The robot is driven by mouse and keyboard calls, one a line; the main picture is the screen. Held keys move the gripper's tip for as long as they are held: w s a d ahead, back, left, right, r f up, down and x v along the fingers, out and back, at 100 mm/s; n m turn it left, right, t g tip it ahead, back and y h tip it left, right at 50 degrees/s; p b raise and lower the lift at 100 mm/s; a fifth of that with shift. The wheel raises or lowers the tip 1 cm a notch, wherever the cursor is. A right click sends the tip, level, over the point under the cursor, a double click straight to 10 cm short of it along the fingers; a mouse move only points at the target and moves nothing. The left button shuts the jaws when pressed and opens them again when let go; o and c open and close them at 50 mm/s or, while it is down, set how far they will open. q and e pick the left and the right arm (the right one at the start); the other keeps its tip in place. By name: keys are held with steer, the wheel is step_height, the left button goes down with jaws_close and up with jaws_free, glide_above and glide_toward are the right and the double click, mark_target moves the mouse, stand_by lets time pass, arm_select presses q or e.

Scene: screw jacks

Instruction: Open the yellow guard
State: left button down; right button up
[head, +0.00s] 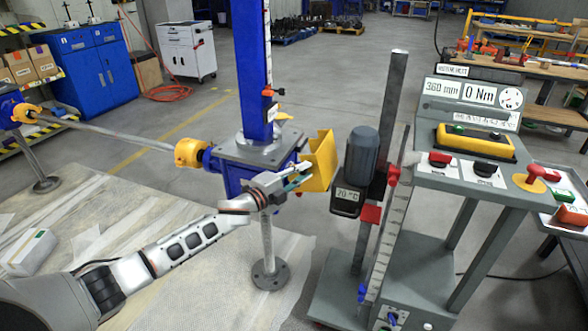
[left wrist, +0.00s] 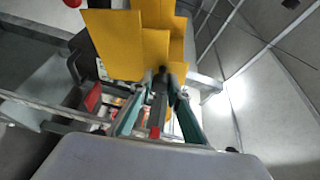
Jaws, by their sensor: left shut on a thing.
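The yellow guard (head: 320,162) is on the right side of the blue screw jack's gearbox (head: 238,172), under the tall blue column. Its angled plates stand out towards the motor unit. In the left wrist view the guard (left wrist: 113,42) fills the upper middle as several overlapping yellow plates. The fingertips partly hide this part. My right gripper is not in view.
A grey motor unit (head: 361,160) on a post stands close right of the guard. A control console (head: 470,150) with buttons and displays is farther right. A connecting shaft (head: 110,135) runs left from the jack. A white box (head: 30,252) lies on the floor mat.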

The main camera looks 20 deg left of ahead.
arm_select(q)
steer(key=shift+d+r+m+p, duration=0.5)
steer(key=shift+d+r+p, duration=0.1)
steer(key=shift+r+p, duration=0.15)
steer(key=shift+d+m+g+p, duration=0.3)
steer(key=shift+d+m+p, duration=0.1)
steer(key=shift+d+p, duration=0.1)
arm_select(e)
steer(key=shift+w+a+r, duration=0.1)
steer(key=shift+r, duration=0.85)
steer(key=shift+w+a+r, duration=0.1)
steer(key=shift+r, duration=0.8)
arm_select(q)
steer(key=shift+f, duration=0.1)
steer(key=c, duration=1.9)
jaws_free()
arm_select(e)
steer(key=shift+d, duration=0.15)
arm_select(q)
steer(key=shift+s+a+f, duration=0.1)
steer(key=shift+a, duration=0.05)
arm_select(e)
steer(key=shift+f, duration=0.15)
